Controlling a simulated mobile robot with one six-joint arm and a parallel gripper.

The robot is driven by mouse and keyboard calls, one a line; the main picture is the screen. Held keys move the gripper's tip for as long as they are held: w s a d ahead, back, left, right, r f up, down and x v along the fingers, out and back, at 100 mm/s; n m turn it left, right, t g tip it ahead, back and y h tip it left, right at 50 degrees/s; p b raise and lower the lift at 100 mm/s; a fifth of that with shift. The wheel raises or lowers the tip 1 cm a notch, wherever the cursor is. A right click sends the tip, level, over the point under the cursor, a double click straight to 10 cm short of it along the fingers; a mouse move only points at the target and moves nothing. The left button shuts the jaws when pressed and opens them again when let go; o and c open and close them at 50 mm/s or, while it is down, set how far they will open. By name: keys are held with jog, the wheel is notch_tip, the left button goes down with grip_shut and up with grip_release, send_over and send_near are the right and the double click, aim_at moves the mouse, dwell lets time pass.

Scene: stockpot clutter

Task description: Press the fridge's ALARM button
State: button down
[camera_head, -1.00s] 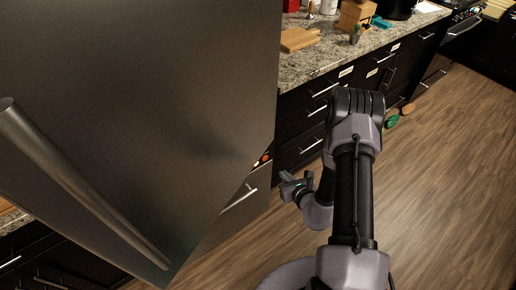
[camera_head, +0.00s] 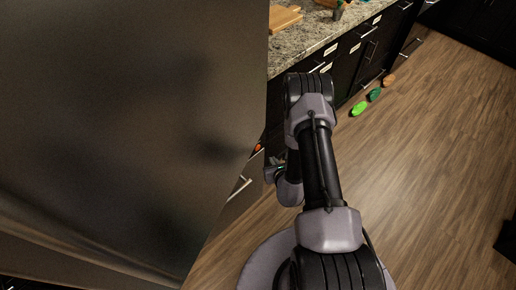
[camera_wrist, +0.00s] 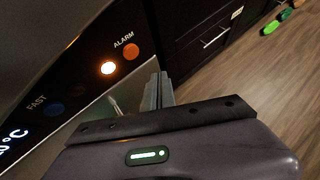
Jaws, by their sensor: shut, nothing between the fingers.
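The fridge (camera_head: 120,120) fills the left of the head view. In the wrist view its dark control panel (camera_wrist: 85,55) is at upper left. An orange-red round ALARM button (camera_wrist: 131,52) sits beside the word ALARM, with a bright lit round light (camera_wrist: 108,68) next to it. A small orange spot (camera_head: 258,147) shows at the fridge's edge in the head view. My gripper (camera_wrist: 160,88) is shut and empty, its fingertips below and right of the button in the wrist view and apart from it. In the head view my gripper (camera_head: 272,172) is beside the fridge's lower front.
The panel also has a FAST label with dark round spots (camera_wrist: 56,108) and a lit °C display (camera_wrist: 14,138). Dark drawers with bar handles (camera_head: 350,65) stand under a granite counter (camera_head: 310,35). Green and brown items (camera_head: 360,108) lie on the floor. Open wood floor (camera_head: 430,170) is at right.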

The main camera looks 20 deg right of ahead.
jog(key=shift+w+a, duration=0.25)
jog(key=shift+w, duration=0.45)
jog(key=shift+w+a, duration=0.3)
jog(key=shift+w, duration=0.45)
jog(key=shift+w+a, duration=0.25)
jog(key=shift+w, duration=0.45)
jog(key=shift+w, duration=0.1)
jog(key=shift+w+a, duration=0.15)
jog(key=shift+w, duration=0.1)
jog(key=shift+w+a, duration=0.1)
jog(key=shift+w, duration=0.25)
dwell(0.8)
jog(key=shift+s+d, duration=0.25)
jog(key=shift+s, duration=0.5)
jog(key=s, duration=0.1)
jog(key=s+d, duration=0.1)
jog(key=s, duration=0.2)
jog(key=shift+s+d, duration=0.35)
